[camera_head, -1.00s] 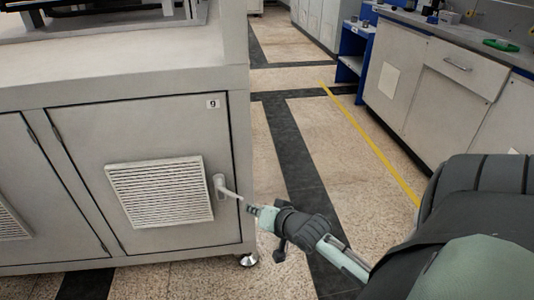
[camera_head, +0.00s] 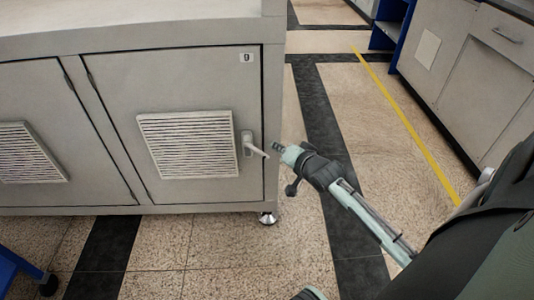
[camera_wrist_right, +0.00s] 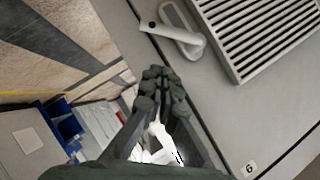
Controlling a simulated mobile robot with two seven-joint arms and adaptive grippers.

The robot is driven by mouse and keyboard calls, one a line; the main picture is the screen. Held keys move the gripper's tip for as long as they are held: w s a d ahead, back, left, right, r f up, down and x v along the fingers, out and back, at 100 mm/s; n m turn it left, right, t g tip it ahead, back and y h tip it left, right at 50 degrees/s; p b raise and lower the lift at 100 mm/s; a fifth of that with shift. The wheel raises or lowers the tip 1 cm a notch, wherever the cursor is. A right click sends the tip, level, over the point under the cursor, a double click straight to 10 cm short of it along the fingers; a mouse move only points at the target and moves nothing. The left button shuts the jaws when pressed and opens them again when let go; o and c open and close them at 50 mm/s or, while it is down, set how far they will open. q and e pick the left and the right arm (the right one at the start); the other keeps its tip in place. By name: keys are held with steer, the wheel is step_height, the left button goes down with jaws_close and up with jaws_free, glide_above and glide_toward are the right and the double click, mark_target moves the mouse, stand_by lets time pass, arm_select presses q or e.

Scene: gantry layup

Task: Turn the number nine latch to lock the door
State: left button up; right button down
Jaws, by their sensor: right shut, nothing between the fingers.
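The number nine door (camera_head: 190,90) is a grey cabinet door, flush with its frame, with a "9" label (camera_head: 247,57) at its top right. Its pale latch (camera_head: 248,143) sits right of the vent, its lever pointing right and slightly down past the door's edge. My right gripper (camera_head: 277,147) is just right of the lever's end, shut and empty. In the right wrist view the latch (camera_wrist_right: 178,30) is beyond the closed fingertips (camera_wrist_right: 160,80), with a visible gap. The label (camera_wrist_right: 250,168) appears upside down there. My left gripper is out of view.
A slatted vent (camera_head: 190,145) fills the door's lower middle. Another vented door (camera_head: 30,155) is to the left. A blue piece (camera_head: 20,275) stands at bottom left. Open floor (camera_head: 370,120) separates the cabinet from the counter (camera_head: 460,70) at right.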

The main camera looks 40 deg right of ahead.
mark_target(262, 152)
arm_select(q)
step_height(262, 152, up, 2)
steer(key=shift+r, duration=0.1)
arm_select(e)
steer(key=w+f, duration=0.1)
steer(key=w+a+f, duration=0.1)
steer(key=w+f, duration=0.1)
steer(key=shift+w+a+f, duration=0.1)
steer(key=shift+a+f, duration=0.2)
steer(key=shift+a, duration=0.05)
arm_select(q)
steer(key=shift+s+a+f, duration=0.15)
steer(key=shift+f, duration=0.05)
steer(key=shift+b, duration=0.3)
arm_select(e)
steer(key=shift+f, duration=0.15)
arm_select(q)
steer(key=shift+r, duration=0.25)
arm_select(e)
steer(key=shift+f+m+t+y, duration=0.2)
steer(key=shift+m+t+y, duration=0.1)
steer(key=shift+t, duration=0.1)
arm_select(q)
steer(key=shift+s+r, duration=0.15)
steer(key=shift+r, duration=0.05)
arm_select(e)
steer(key=shift+f, duration=0.1)
